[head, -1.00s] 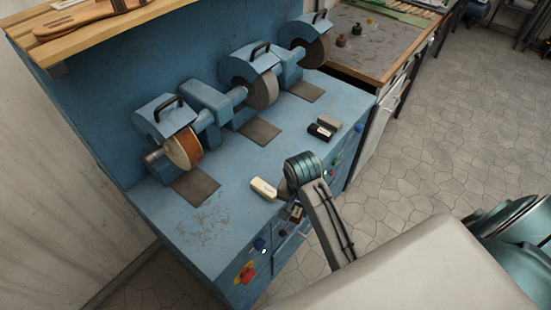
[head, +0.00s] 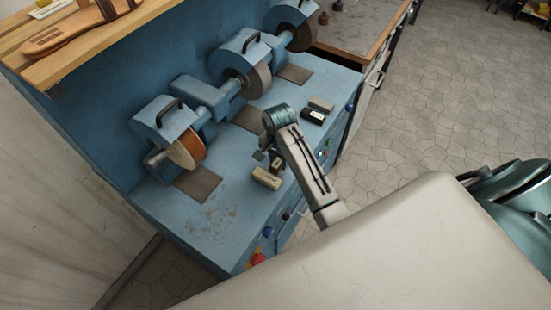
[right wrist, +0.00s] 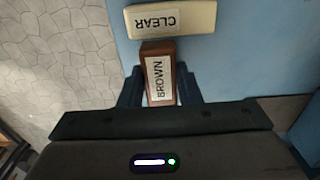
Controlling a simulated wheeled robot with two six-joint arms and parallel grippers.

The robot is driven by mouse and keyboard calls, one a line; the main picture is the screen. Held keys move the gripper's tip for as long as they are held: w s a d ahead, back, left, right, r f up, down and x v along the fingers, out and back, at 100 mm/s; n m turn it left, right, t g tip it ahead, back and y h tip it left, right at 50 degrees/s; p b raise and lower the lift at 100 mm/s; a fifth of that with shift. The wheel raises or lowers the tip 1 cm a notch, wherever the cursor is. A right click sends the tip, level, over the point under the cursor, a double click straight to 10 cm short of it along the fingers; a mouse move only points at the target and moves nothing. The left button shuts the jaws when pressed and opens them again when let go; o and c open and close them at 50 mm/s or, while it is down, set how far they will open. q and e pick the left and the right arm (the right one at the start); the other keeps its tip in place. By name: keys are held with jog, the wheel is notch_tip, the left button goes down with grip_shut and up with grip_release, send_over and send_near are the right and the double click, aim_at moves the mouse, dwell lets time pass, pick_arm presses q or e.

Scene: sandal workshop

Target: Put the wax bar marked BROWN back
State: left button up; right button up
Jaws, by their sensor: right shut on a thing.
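The brown wax bar (right wrist: 158,74), with a white label reading BROWN, is between the two dark fingers of my right gripper (right wrist: 161,92) in the right wrist view. The gripper is shut on it. In the head view my right gripper (head: 276,162) is over the front of the blue bench (head: 228,222), partly hidden by its own arm. A cream bar (right wrist: 170,19) labelled CLEAR lies just beyond the brown bar's far end; it also shows in the head view (head: 266,178). My left gripper is not in view.
A black bar (head: 313,116) and a grey bar (head: 321,104) lie farther along the bench's front side. Grinding wheels (head: 186,150) line the back, with dark pads (head: 197,184) before them. The near left bench top is clear. A shelf holds a sandal (head: 80,32).

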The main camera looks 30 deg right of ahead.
aim_at(276, 161)
jog(key=shift+w, duration=0.45)
jog(key=shift+w+f+p, duration=0.1)
jog(key=shift+w+p, duration=0.25)
jog(key=shift+w, duration=0.1)
notch_tip(276, 161, down, 2)
jog(key=shift+f+p, duration=0.25)
jog(key=shift+p, duration=0.45)
jog(key=shift+f, duration=0.5)
jog(key=shift+f, duration=0.1)
jog(key=o, duration=1)
jog(key=shift+c, duration=0.2)
